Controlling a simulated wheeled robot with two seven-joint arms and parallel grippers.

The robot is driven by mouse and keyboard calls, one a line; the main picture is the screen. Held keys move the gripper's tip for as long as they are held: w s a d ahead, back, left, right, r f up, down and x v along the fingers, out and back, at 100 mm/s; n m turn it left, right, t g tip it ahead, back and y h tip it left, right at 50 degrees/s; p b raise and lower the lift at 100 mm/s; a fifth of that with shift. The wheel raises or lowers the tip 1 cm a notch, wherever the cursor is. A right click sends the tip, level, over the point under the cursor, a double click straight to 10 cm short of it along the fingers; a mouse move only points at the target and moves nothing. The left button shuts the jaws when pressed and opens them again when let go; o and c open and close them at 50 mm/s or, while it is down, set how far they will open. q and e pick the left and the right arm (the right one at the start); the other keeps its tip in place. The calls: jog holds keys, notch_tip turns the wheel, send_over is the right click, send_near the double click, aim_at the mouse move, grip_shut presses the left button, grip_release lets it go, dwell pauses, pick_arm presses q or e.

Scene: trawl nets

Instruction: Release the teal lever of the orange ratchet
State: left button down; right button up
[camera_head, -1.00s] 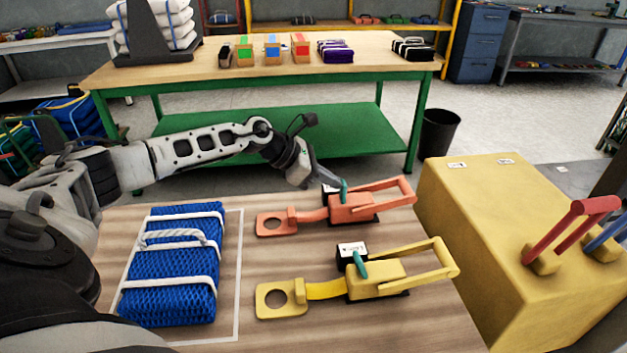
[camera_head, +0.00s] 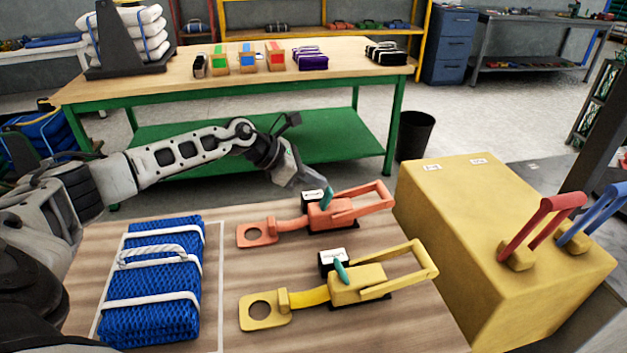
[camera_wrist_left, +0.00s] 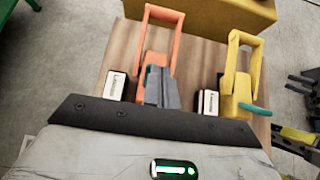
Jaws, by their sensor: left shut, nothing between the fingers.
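The orange ratchet (camera_head: 347,210) lies on the wooden table, its handle loop pointing right and its ring end left. Its small teal lever (camera_head: 327,197) stands up beside a white-labelled black block. My left gripper (camera_head: 314,183) is shut and empty, its tips close to the lever's upper left; I cannot tell whether they touch it.
A yellow ratchet (camera_head: 365,284) with its own teal lever (camera_head: 341,272) lies nearer me. A blue net bundle (camera_head: 150,290) is at left. A yellow box (camera_head: 470,215) with red and blue handles stands at right. Bare tabletop separates net and ratchets.

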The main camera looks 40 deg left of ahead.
dwell(0.3)
pick_arm(q)
jog(key=shift+a, duration=0.1)
jog(key=s+a+r+b, duration=0.1)
jog(key=s+a+r, duration=0.1)
jog(key=r, duration=0.3)
jog(key=s+a+r, duration=0.3)
jog(key=r, duration=0.2)
jog(key=shift+s+r+b, duration=0.3)
jog(key=shift+r+b, duration=0.05)
jog(key=shift+b, duration=0.05)
